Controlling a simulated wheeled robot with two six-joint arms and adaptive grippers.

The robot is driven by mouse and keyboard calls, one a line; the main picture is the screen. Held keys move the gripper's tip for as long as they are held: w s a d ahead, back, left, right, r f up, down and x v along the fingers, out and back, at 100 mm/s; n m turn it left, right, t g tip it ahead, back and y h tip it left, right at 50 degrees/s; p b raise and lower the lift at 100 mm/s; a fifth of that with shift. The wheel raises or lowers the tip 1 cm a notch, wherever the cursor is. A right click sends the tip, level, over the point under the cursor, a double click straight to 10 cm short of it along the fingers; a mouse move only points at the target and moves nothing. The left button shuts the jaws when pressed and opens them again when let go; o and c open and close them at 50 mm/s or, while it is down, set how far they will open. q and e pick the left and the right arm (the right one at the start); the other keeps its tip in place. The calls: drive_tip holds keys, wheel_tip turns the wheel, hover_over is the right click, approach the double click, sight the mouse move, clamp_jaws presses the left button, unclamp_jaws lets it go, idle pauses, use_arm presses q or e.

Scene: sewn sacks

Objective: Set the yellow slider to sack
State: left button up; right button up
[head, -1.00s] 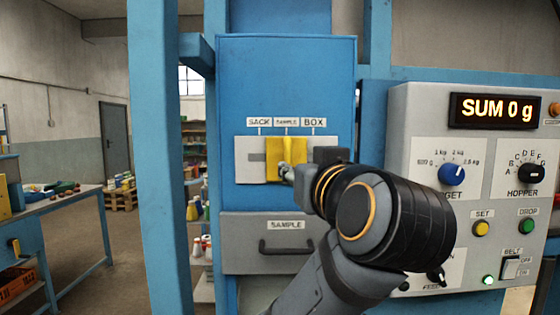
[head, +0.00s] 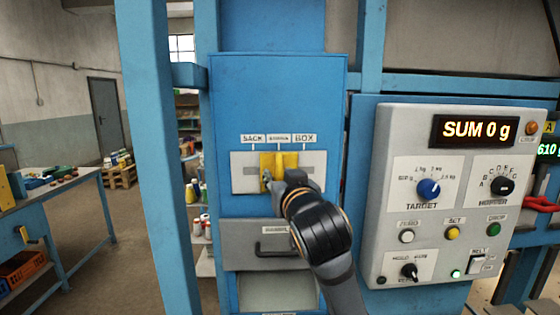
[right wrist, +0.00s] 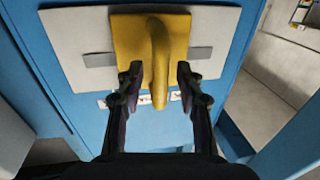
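The yellow slider (head: 289,160) sits in the middle of its pale plate (head: 313,162), under the SAMPLE label (head: 279,138). The SACK label (head: 253,139) is to its left and the BOX label (head: 305,138) to its right. My right gripper (head: 272,180) is in front of the slider's lower part. In the right wrist view, the slider's upright handle (right wrist: 159,60) stands between the two open fingers of my right gripper (right wrist: 158,84), with a small gap on each side. My left gripper is not in view.
Below the slider is a grey SAMPLE drawer (head: 237,257) with a black handle. A control panel (head: 386,150) with knobs, buttons and a display reading SUM 0 g stands at the right. A blue post (head: 150,150) rises at the left.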

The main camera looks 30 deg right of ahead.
drive_tip(key=shift+w, duration=0.1)
drive_tip(key=shift+c, duration=0.2)
clamp_jaws()
drive_tip(key=shift+f, duration=0.1)
